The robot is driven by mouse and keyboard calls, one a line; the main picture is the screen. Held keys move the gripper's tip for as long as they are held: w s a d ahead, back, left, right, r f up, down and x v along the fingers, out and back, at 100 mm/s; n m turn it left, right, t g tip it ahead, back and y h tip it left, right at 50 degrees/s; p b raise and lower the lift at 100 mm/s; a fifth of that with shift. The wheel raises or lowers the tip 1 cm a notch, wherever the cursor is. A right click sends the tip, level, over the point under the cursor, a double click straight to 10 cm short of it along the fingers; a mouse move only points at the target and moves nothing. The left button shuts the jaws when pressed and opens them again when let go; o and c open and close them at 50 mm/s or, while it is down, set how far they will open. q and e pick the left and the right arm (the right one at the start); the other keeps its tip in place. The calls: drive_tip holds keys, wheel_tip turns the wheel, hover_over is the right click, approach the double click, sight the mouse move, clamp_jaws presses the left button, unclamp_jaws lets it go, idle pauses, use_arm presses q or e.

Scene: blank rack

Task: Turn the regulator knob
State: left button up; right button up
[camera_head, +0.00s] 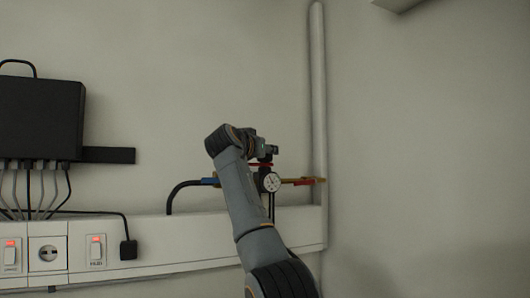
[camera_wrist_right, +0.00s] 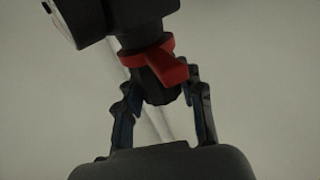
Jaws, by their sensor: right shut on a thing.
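The regulator is on the wall pipe in the head view, with a round white dial gauge (camera_head: 272,181) on its front. In the right wrist view, the black regulator knob (camera_wrist_right: 158,92) has a red ring and a red tab (camera_wrist_right: 168,70) behind it. My right gripper (camera_wrist_right: 160,97) has one finger on each side of the knob and is shut on it. In the head view, my right arm comes up from the bottom, and its gripper (camera_head: 268,151) is at the top of the regulator, partly hidden. My left gripper is not in view.
A white wall trunking (camera_head: 190,233) with lit switches (camera_head: 96,250) and a socket (camera_head: 47,253) runs below. A black box (camera_head: 40,118) with several cables hangs at left. A vertical pipe (camera_head: 318,100) stands just right of the regulator. The wall above is clear.

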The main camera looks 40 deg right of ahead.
drive_tip(key=shift+m+g, duration=0.4)
drive_tip(key=shift+g, duration=0.2)
drive_tip(key=o, duration=1.2)
drive_tip(key=shift+a, duration=0.15)
drive_tip(key=v, duration=1.2)
drive_tip(key=shift+f, duration=0.15)
